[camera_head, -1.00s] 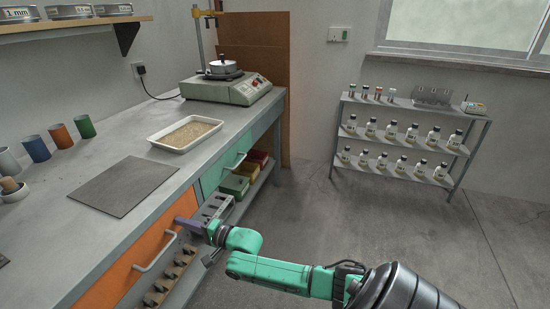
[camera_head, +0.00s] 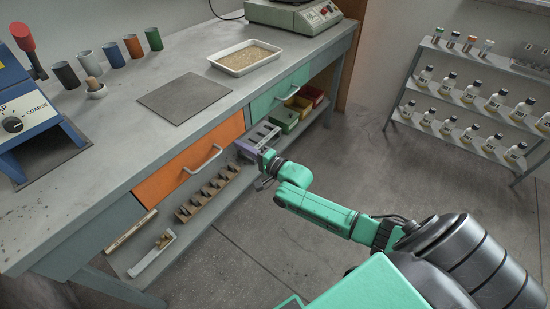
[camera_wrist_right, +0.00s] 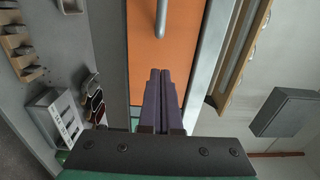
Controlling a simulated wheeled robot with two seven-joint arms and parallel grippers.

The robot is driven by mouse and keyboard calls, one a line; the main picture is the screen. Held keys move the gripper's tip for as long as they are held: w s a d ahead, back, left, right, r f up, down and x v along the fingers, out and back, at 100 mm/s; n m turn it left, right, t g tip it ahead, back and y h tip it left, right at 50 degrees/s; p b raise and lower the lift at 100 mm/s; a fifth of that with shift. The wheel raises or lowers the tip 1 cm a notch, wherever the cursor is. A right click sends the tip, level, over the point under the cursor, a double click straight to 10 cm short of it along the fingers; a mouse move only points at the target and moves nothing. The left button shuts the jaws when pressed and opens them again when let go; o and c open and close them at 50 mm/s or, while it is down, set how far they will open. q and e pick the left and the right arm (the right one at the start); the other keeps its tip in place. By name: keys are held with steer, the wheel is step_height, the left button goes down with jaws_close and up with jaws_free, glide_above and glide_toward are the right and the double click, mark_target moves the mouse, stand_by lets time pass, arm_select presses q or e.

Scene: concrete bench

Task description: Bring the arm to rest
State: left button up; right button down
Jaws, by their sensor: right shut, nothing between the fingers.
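My right gripper (camera_head: 265,155) is shut and empty in the head view, in front of the bench beside the right end of the orange drawer (camera_head: 190,160). In the right wrist view its purple fingers (camera_wrist_right: 160,75) lie together with nothing between them, and the orange drawer front (camera_wrist_right: 145,45) is beyond their tips. My right arm, green and dark grey, comes in from the lower right and is bent. My left gripper is not in view.
The bench (camera_head: 110,185) carries a grey mat (camera_head: 185,98), a white tray of grains (camera_head: 218,66), coloured cups and a blue machine (camera_head: 30,115). Its lower shelf holds bins and a wooden rack (camera_head: 207,195). A bottle shelf (camera_head: 390,112) stands right. The middle floor is clear.

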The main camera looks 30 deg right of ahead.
steer(key=p+v, duration=0.1)
steer(key=v, duration=0.8)
steer(key=s+d+f+n+g+h+p, duration=0.35)
steer(key=s+f, duration=0.25)
steer(key=f, duration=0.4)
steer(key=s+d+f+n+g+h+p, duration=0.2)
steer(key=s+d+f+n+g+p, duration=0.15)
steer(key=s+f, duration=0.45)
steer(key=s+a+f+n+g+p, duration=0.1)
steer(key=s+a+f+n+g, duration=0.1)
steer(key=s, duration=0.6)
steer(key=s+a+f+n+g+h+p, duration=0.1)
steer(key=s+f+n+g, duration=0.3)
steer(key=s, duration=0.5)
steer(key=s+a+f+n+g+p, duration=0.2)
steer(key=s+a+f+n, duration=0.1)
steer(key=s+f, duration=0.3)
steer(key=shift+s+f+g, duration=0.35)
steer(key=shift+s+g, duration=0.05)
steer(key=shift+s, duration=0.8)
